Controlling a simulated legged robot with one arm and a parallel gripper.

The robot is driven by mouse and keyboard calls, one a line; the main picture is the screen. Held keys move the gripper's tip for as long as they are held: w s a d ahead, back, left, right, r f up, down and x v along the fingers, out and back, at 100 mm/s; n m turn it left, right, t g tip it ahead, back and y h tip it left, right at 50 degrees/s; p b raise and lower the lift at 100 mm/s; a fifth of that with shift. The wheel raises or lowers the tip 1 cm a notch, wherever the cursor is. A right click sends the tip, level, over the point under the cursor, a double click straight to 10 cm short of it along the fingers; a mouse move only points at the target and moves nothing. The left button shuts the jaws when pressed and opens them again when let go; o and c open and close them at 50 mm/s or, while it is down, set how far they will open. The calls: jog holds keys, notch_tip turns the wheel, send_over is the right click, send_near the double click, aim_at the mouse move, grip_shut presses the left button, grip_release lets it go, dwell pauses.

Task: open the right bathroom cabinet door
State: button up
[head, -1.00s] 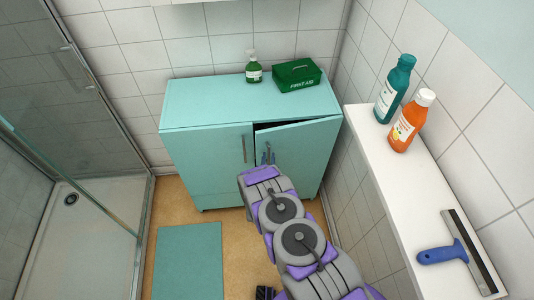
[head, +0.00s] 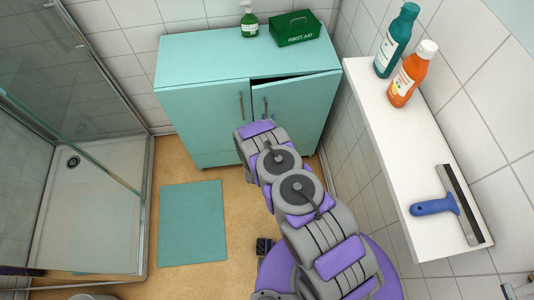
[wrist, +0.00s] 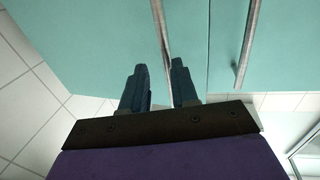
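The teal bathroom cabinet (head: 205,125) stands against the back wall. Its right door (head: 301,112) is slightly ajar, with a dark gap along its top edge. The right door's metal handle (head: 265,108) is upright, just beyond the end of my arm. The left door's handle (wrist: 247,42) is off to the right there. The head view hides the fingers.
A green soap bottle (head: 249,22) and first aid box (head: 295,28) stand on the cabinet. The white shelf (head: 400,140) on the right holds two bottles and a blue-handled squeegee (head: 435,207). A glass shower (head: 70,110) is left. A teal mat (head: 193,223) lies on open floor.

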jog(key=s+p, duration=0.4)
jog(key=s, duration=1.3)
jog(key=shift+d, duration=0.15)
dwell(1.1)
dwell(0.6)
